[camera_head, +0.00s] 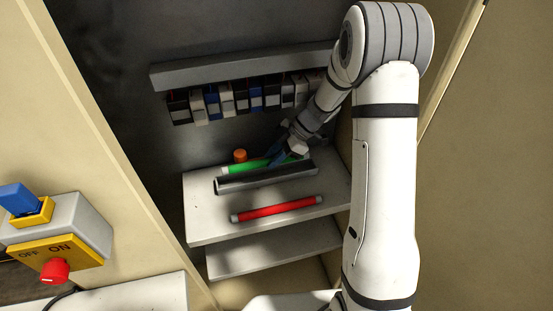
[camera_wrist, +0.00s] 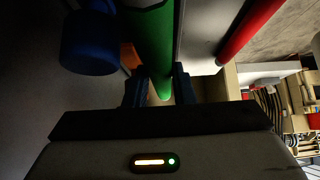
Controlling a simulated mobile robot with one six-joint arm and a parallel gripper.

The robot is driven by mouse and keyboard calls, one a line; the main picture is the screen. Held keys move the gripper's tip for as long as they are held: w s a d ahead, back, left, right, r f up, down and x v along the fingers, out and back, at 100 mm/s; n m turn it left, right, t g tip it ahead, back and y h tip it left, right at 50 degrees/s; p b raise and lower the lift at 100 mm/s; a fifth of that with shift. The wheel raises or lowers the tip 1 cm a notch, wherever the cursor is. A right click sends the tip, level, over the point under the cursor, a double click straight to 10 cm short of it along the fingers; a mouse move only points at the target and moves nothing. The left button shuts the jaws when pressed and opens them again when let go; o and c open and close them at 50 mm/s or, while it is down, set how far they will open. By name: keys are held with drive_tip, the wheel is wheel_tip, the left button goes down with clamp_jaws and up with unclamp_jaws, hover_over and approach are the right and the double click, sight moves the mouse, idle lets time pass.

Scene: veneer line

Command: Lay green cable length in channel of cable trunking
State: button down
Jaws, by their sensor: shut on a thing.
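The green cable length (camera_head: 245,166) has pale ends and lies along the far side of the grey cable trunking (camera_head: 265,182) in the head view. The trunking's dark channel faces up and looks empty. My gripper (camera_head: 280,158) is shut on the green cable near its right end. In the wrist view the green cable (camera_wrist: 153,45) runs between the two dark blue fingers (camera_wrist: 160,88) of my gripper. I cannot tell whether the cable is clear of the shelf. Part of it is hidden by the fingers.
A red cable length (camera_head: 278,208) lies in front of the trunking on the pale shelf (camera_head: 205,222). An orange cylinder (camera_head: 240,155) stands behind the green cable. A blue round thing (camera_wrist: 90,42) is close in the wrist view. A row of breakers (camera_head: 240,98) hangs above.

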drive_tip(key=shift+f, duration=0.7)
drive_tip(key=shift+f, duration=0.1)
drive_tip(key=shift+f, duration=0.5)
drive_tip(key=c, duration=1.2)
unclamp_jaws()
drive_tip(key=shift+r, duration=0.15)
